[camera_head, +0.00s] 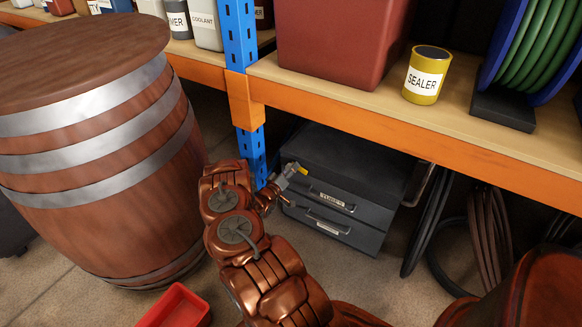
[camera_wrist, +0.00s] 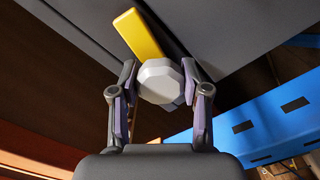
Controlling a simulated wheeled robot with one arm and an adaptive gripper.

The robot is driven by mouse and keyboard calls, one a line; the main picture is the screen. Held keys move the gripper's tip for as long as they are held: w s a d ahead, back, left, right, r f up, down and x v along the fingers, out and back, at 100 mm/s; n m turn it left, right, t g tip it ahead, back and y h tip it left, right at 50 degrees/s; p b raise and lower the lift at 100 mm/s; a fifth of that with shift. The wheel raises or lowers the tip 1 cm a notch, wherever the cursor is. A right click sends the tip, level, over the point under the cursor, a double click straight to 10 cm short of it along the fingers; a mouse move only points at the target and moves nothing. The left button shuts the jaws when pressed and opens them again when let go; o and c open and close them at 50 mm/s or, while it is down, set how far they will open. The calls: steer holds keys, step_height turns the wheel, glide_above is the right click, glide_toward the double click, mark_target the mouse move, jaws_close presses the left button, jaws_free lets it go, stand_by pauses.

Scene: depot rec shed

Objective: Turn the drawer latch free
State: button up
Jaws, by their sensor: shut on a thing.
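The drawer latch shows in the wrist view as a light grey faceted knob (camera_wrist: 160,80) with a yellow bar (camera_wrist: 137,33) pointing up and left from it. My gripper (camera_wrist: 160,92) is shut on the knob, with one finger on each side. In the head view my gripper (camera_head: 287,176) is at the upper left of the dark grey drawer cabinet (camera_head: 350,160), and a small yellow bit of the latch (camera_head: 302,170) shows beside it. The cabinet has labelled drawers with handles, and their fronts look closed. Most of the latch is hidden by my gripper in the head view.
The cabinet stands under an orange-edged shelf (camera_head: 400,140) beside a blue upright (camera_head: 240,50). A large barrel (camera_head: 100,150) is close on the left. A red bin (camera_head: 172,308) is on the floor. Coiled hoses (camera_head: 430,225) hang right of the cabinet.

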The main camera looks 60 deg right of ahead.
steer(key=shift+s+n+p, duration=0.1)
steer(key=shift+n+p, duration=0.25)
steer(key=shift+n, duration=0.85)
steer(key=o, duration=1.1)
steer(key=shift+o, duration=0.2)
steer(key=a, duration=1.2)
steer(key=shift+s, duration=0.2)
